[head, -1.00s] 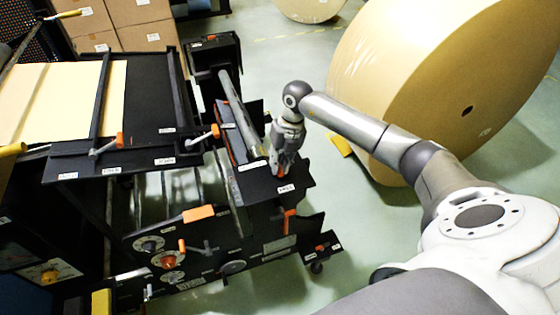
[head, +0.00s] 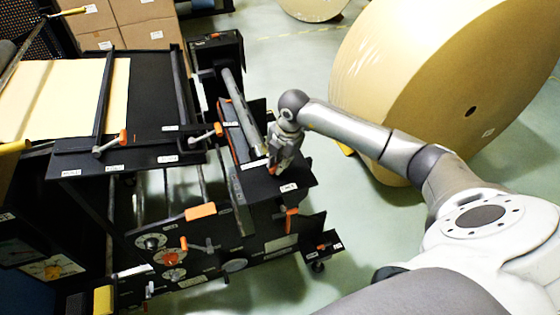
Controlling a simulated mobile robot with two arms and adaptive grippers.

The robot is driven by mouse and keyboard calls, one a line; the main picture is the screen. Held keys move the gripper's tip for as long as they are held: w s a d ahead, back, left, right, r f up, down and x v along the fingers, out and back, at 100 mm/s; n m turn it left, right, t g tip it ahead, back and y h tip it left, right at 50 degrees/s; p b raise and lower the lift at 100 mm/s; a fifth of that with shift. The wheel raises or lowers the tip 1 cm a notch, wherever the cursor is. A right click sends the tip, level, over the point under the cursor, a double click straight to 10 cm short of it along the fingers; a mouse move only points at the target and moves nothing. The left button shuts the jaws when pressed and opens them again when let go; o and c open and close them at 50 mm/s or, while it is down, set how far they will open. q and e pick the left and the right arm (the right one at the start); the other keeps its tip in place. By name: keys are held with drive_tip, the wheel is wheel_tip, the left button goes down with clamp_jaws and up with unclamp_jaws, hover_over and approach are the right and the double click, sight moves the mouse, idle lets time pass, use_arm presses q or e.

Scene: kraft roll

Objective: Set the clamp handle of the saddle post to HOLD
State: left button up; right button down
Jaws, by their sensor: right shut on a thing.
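The saddle post (head: 248,124) is on the black machine, with a long grey bar lying along it and a black end plate (head: 300,178) carrying a small white label. My right gripper (head: 275,168) is over this plate, pointing down. It is shut on the clamp handle (head: 272,171); only a bit of its orange grip shows, and the fingers hide the rest. The label's lettering is too small to read. My left gripper is not in view.
Other orange-tipped levers (head: 122,138) stand on the machine's table at left. A control panel with knobs (head: 172,258) faces the front. A large kraft roll (head: 430,90) stands behind my right arm. Green floor (head: 370,235) is clear between the machine and my arm.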

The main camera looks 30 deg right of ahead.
drive_tip(key=m, duration=0.4)
drive_tip(key=m+h+b, duration=0.1)
drive_tip(key=m, duration=0.1)
drive_tip(key=shift+w+a, duration=0.1)
drive_tip(key=shift+w, duration=0.2)
drive_tip(key=shift+m, duration=0.3)
drive_tip(key=c, duration=1.4)
unclamp_jaws()
drive_tip(key=shift+r, duration=0.2)
drive_tip(key=r, duration=0.3)
drive_tip(key=s+r, duration=0.1)
drive_tip(key=r, duration=0.3)
drive_tip(key=s+r, duration=0.1)
drive_tip(key=r, duration=0.3)
drive_tip(key=shift+s+a+r, duration=0.2)
drive_tip(key=shift+a, duration=0.1)
